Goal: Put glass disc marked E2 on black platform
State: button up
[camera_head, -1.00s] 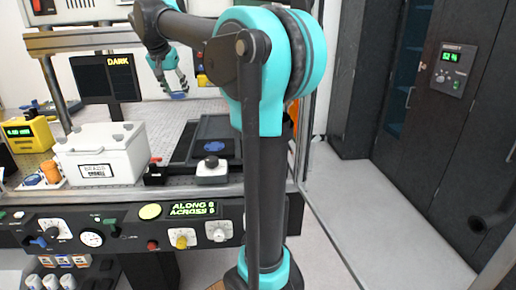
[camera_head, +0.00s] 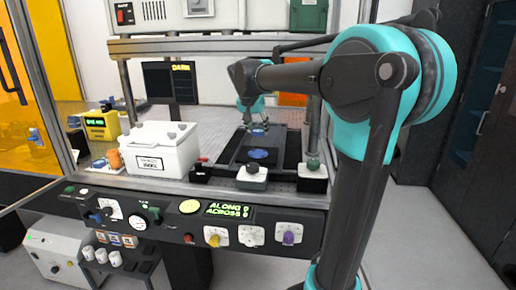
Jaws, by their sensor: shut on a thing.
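My gripper (camera_head: 254,120) is shut on a small blue disc (camera_head: 260,133), held below its fingers over the rear part of the black platform (camera_head: 284,157). I cannot tell whether the held disc touches the platform. Its marking is too small to read, so I cannot confirm E2. Another blue round piece (camera_head: 258,154) lies on the platform, nearer the front.
A white lidded box (camera_head: 160,150) stands left of the platform. A dark screen (camera_head: 170,83) stands behind. A metal beam (camera_head: 200,47) crosses above.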

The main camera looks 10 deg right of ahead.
aim_at(259, 153)
jog(key=shift+f, duration=4)
jog(key=shift+f, duration=0.1)
jog(key=o, duration=1.2)
